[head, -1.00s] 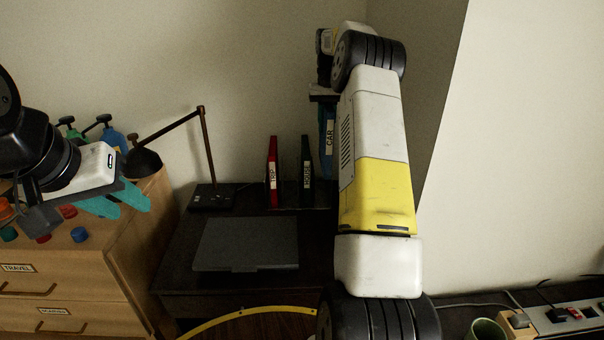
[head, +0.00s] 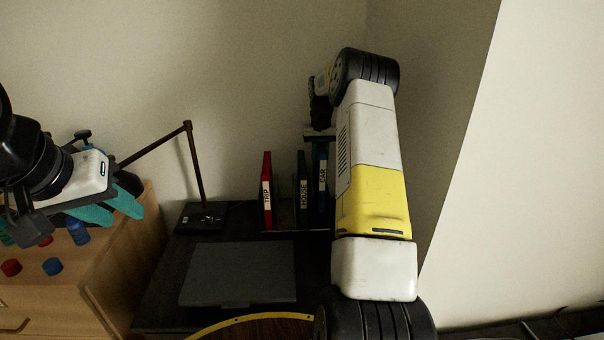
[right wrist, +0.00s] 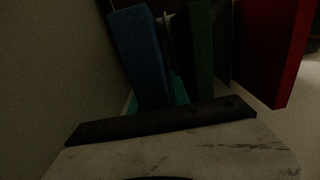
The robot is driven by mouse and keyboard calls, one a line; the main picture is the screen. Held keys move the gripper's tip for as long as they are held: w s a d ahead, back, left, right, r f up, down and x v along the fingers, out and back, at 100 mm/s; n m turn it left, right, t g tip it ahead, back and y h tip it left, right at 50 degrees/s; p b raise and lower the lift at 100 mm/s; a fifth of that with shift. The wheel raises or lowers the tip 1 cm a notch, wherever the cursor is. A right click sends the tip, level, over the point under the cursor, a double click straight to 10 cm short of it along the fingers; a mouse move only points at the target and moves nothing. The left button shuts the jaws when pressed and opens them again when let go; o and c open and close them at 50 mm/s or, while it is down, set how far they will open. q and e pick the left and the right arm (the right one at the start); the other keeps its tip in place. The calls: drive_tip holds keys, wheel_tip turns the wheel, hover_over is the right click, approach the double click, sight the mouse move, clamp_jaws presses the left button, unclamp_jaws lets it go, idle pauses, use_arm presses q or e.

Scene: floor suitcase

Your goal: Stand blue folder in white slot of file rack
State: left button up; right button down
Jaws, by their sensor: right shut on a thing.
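The blue folder (head: 322,170), labelled CAR, is upright at the right of the green HOUSE folder (head: 302,182). My right gripper (head: 320,140) is shut on its top from above. In the right wrist view the blue folder (right wrist: 140,55) stands beside the green one, with a thin pale divider (right wrist: 168,40) between them. The dark file rack (head: 275,231) shows only in part at the folders' feet. I cannot make out the white slot or whether the blue folder rests on the rack's base. My left gripper (head: 112,210) is open and empty above the wooden cabinet.
A red TRIP folder (head: 267,190) stands at the left of the green one. A closed laptop (head: 238,275) and a desk lamp (head: 194,170) are on the dark desk. Bottle caps (head: 52,266) lie on the cabinet (head: 110,262). The wall is close behind.

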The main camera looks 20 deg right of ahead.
drive_tip(key=shift+f, duration=3.4)
drive_tip(key=c, duration=1.3)
unclamp_jaws()
drive_tip(key=shift+o, duration=0.2)
